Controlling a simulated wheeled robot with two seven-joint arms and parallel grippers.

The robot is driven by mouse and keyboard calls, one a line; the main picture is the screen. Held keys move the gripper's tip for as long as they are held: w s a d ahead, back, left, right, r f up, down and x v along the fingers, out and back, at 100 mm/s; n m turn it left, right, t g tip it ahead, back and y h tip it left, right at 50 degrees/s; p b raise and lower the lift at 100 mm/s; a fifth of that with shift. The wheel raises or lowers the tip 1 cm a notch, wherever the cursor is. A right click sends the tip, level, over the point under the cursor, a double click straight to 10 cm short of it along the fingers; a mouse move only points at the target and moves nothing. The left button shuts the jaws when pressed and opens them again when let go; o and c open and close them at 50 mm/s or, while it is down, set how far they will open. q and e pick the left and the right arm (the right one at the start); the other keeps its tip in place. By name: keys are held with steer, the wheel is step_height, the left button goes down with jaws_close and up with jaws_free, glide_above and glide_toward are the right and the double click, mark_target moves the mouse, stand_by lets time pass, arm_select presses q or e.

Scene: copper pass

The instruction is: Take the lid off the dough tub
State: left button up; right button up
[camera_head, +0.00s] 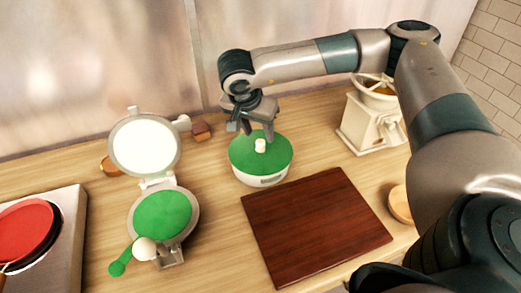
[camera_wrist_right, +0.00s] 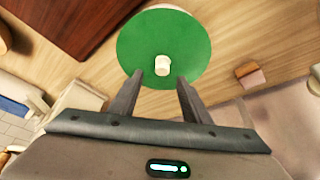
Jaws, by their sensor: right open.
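The dough tub (camera_head: 262,181) is a white round tub standing on the wooden counter. Its green lid (camera_head: 245,160) with a white knob (camera_head: 260,145) sits on top. In the right wrist view the lid (camera_wrist_right: 190,40) and the knob (camera_wrist_right: 161,66) lie just beyond the fingertips. My right gripper (camera_head: 257,133) is open and empty, above the far side of the lid. The knob is not between the fingers (camera_wrist_right: 160,75); it is slightly ahead of their tips. My left gripper is not in view.
A dark red-brown board (camera_head: 315,228) lies right of the tub. An open press with a green plate (camera_head: 162,214) stands left. A red pan (camera_head: 25,228) is at far left. A white grinder (camera_head: 370,125) stands behind right.

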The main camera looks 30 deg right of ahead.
mark_target(260, 142)
steer(key=shift+p+x, duration=0.75)
steer(key=shift+p, duration=0.2)
steer(key=p+x, duration=0.1)
steer(key=x, duration=0.2)
steer(key=shift+w+a, duration=0.15)
steer(key=shift+f, duration=0.35)
steer(key=shift+c, duration=0.3)
jaws_close()
